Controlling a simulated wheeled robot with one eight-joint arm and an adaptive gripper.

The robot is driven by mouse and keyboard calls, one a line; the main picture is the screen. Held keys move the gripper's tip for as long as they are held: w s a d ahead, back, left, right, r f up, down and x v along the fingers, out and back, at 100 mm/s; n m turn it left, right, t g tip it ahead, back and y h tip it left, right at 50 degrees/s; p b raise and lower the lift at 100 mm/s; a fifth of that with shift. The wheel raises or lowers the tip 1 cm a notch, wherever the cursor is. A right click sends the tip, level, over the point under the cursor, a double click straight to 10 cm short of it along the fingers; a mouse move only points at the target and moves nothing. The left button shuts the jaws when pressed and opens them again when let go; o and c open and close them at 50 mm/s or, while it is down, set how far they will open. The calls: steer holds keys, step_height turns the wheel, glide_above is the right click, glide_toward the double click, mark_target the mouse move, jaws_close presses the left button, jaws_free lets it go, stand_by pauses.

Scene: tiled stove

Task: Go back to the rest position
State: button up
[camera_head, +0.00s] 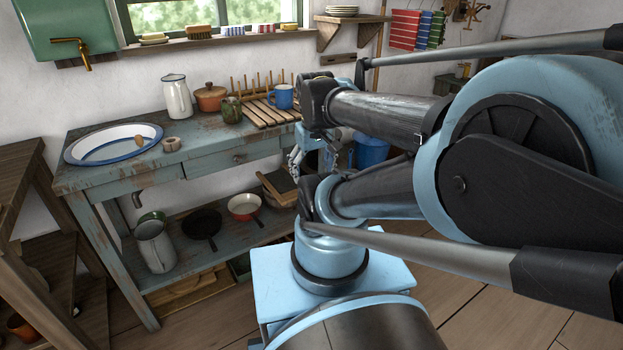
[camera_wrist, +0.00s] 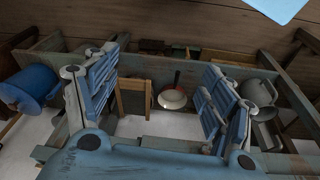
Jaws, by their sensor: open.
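My gripper (camera_wrist: 160,100) is open in the wrist view, its two blue padded fingers wide apart with nothing between them. In the head view it hangs beside the right end of the blue worn table (camera_head: 228,155), partly hidden behind my arm. My arm fills the right half of that view. I cannot tell from the head view how close the fingers are to the table.
The table holds a white basin (camera_head: 90,152), a white jug (camera_head: 176,96), an orange pot (camera_head: 210,97), a green mug (camera_head: 231,110), a wooden rack (camera_head: 265,113) and a blue mug (camera_head: 282,97). Pans stand on its lower shelf. A blue bucket (camera_head: 371,150) stands right.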

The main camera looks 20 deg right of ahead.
steer(key=shift+s+a+f+m, duration=0.25)
steer(key=shift+s+f+m, duration=0.6)
steer(key=shift+f, duration=0.25)
stand_by(0.6)
